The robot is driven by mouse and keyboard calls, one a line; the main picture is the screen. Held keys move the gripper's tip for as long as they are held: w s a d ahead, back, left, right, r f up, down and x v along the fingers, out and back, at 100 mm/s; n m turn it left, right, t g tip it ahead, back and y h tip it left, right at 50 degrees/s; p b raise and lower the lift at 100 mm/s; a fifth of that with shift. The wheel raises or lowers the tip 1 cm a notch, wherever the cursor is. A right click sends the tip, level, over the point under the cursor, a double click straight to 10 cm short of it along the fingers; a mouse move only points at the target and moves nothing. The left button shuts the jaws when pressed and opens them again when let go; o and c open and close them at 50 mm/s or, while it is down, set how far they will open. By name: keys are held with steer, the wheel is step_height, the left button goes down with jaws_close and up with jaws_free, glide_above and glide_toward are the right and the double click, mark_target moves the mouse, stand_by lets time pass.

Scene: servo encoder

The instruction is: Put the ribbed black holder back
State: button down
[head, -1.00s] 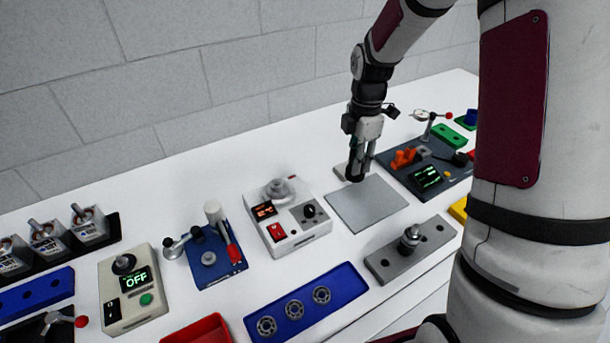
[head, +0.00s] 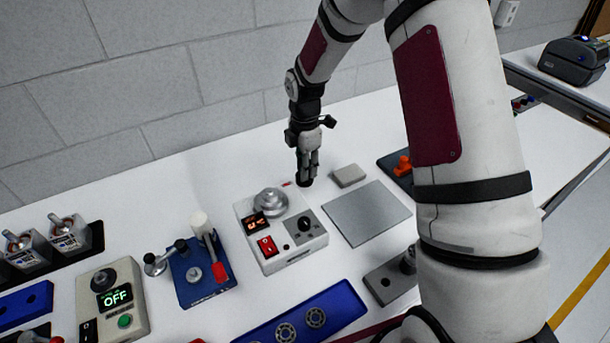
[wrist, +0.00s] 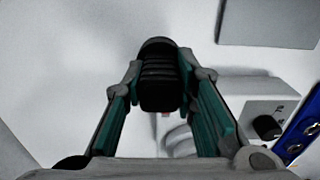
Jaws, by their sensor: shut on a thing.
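My gripper (head: 306,165) is shut on the ribbed black holder (wrist: 160,82), which sits between the two fingers in the wrist view. In the head view the dark holder (head: 304,182) shows at the fingertips, beside the back right corner of the white device. I cannot tell whether the holder touches anything below it. The white device (head: 290,252) carries a silver round part (head: 270,202), a red switch (head: 267,246) and a black knob (head: 305,223). Its knob also shows in the wrist view (wrist: 266,127).
A small grey block (head: 348,176) and a flat grey plate (head: 366,214) lie right of the white device. A blue fixture (head: 200,278) with a white post stands left. A blue tray (head: 300,318) with metal rings lies in front. Table behind the devices is clear.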

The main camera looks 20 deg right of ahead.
steer(key=shift+f, duration=1.75)
steer(key=shift+f, duration=0.1)
steer(key=c, duration=1.3)
jaws_free()
